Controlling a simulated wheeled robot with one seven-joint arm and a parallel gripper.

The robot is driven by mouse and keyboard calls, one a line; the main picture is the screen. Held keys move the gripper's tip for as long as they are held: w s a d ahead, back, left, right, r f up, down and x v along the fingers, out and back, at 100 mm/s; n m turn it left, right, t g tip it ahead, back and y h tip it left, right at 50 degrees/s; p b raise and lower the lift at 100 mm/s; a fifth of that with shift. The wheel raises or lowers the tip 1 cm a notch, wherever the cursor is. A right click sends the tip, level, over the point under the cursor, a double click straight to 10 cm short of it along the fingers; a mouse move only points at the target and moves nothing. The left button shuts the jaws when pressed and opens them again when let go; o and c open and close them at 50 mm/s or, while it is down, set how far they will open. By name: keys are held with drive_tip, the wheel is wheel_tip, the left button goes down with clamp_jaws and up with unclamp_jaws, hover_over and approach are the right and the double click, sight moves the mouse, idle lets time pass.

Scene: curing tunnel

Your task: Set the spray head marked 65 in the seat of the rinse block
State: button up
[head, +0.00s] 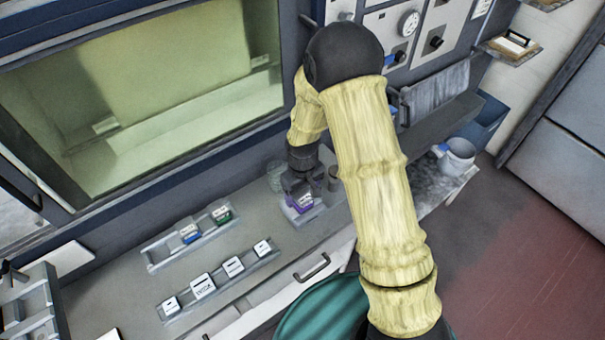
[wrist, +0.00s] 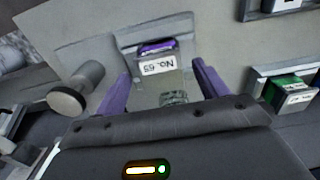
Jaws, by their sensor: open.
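The spray head marked 65 (wrist: 158,66) shows in the wrist view with its "No. 65" label upside down and a purple strip at its far end. It sits at a pale grey block (wrist: 130,40), which I take to be the rinse block; how deep it is in the seat I cannot tell. My gripper (wrist: 162,80) is open, with one purple finger on each side of the head; contact is not visible. In the head view, my gripper (head: 301,184) is low over the counter, right above the purple-and-white head (head: 304,204), partly hiding it.
Left of it, a rack (head: 160,262) holds a blue head (head: 190,234) and a green head (head: 222,215). A front rack (head: 228,281) holds several white-labelled pieces. A glass jar (head: 274,175) stands close behind my gripper. A white bucket (head: 458,157) is at right.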

wheel_tip(320, 180, up, 17)
drive_tip(key=b, duration=0.3)
drive_tip(key=shift+d, duration=0.1)
idle(0.5)
drive_tip(key=s+d+f+m+t, duration=0.1)
drive_tip(key=s+d+m, duration=0.5)
drive_tip(key=s+d, duration=0.6)
drive_tip(key=shift+s+d+f+m+t, duration=0.3)
drive_tip(key=shift+d+m+t, duration=0.1)
drive_tip(key=shift+d+t, duration=0.35)
